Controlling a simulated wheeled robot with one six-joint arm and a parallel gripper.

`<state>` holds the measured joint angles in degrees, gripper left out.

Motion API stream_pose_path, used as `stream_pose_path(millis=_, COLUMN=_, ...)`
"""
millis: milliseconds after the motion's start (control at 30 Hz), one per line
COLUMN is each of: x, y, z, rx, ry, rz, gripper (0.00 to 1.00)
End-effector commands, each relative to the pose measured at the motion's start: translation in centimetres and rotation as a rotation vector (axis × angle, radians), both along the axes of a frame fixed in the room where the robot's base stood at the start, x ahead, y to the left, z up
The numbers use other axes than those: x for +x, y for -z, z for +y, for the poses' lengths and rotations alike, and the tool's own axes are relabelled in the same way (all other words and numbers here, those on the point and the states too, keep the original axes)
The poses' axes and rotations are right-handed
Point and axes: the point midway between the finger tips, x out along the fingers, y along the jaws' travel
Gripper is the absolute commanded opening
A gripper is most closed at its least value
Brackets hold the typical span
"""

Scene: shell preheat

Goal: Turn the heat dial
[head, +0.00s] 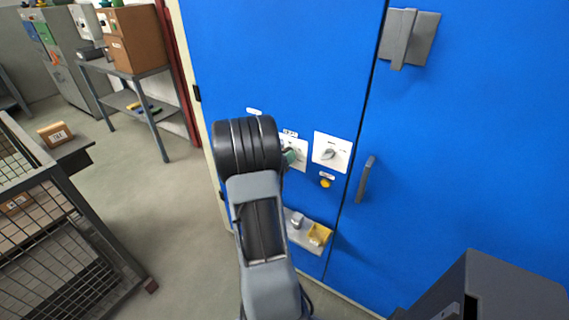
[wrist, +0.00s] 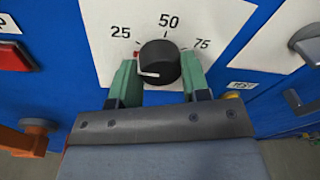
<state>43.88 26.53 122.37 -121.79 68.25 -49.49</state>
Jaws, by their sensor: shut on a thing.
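The heat dial is a round black knob (wrist: 158,60) with a white pointer line, on a white plate (wrist: 100,40) marked 25, 50 and 75. In the wrist view the pointer line lies roughly level, towards the left. My gripper (wrist: 158,80) has its green fingers on either side of the knob and is shut on it. In the head view my gripper (head: 291,157) is at the blue cabinet's panel, and my arm hides most of the dial and its plate.
A second white plate with a grey rotary handle (head: 328,153) sits to the right. A yellow button (head: 325,183) is below it. A small shelf (head: 297,236) holds a grey piece and a yellow block (head: 319,234). A red control (wrist: 14,58) is left of the dial.

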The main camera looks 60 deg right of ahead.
Motion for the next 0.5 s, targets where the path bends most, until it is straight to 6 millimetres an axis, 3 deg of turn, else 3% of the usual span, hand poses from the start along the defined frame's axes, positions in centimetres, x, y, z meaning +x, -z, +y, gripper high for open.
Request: stream_pose_path(millis=500, x=-0.06, y=0.6, z=0.0, rx=-0.008, ry=-0.001, rz=-0.495, gripper=0.19)
